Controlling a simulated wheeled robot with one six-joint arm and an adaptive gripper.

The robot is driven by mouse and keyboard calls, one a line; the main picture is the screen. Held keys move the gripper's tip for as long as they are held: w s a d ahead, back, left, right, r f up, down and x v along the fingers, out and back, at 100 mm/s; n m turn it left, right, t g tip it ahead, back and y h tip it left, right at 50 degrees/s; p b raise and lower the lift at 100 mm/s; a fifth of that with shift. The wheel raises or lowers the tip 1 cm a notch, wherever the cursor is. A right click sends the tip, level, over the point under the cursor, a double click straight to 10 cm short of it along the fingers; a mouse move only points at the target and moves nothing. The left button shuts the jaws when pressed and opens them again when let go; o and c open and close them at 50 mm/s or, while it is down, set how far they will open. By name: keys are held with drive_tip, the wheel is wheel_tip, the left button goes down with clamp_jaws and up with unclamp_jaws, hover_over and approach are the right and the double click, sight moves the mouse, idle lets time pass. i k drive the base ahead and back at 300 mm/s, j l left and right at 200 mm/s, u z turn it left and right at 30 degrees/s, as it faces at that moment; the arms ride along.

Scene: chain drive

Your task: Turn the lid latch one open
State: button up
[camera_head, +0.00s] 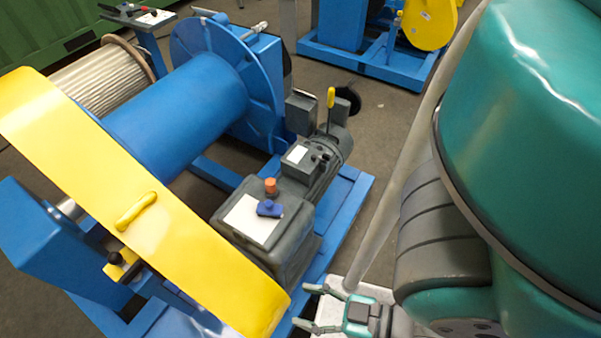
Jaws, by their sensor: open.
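A long yellow chain cover (75,160) with a yellow handle (135,211) slants across the left of the head view. At its left edge, low down, sits a small yellow latch piece with a black knob (115,257). It looks like a lid latch, but I cannot tell which number it is or how far it is turned. My gripper (306,306) is at the bottom centre, just right of the cover's lower end. Its two fingers are apart and point left, with nothing seen between them. It is well to the right of the latch, with the cover's lower end between them.
A grey gearbox (290,250) with an orange cap (270,186) and a blue knob (268,208) stands right of the cover. A yellow-handled lever (331,98) rises behind it. A blue drum (185,110) and blue frame (347,205) surround it. Floor shows right of the frame.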

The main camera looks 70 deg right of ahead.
sight(325, 158)
drive_tip(key=k+l+z, duration=0.1)
drive_tip(key=l, duration=0.4)
drive_tip(key=k+l+z, duration=0.1)
drive_tip(key=l, duration=0.4)
drive_tip(key=k+l+z, duration=0.1)
drive_tip(key=l, duration=0.4)
drive_tip(key=k+l+z, duration=0.1)
drive_tip(key=l, duration=0.45)
drive_tip(key=k, duration=0.1)
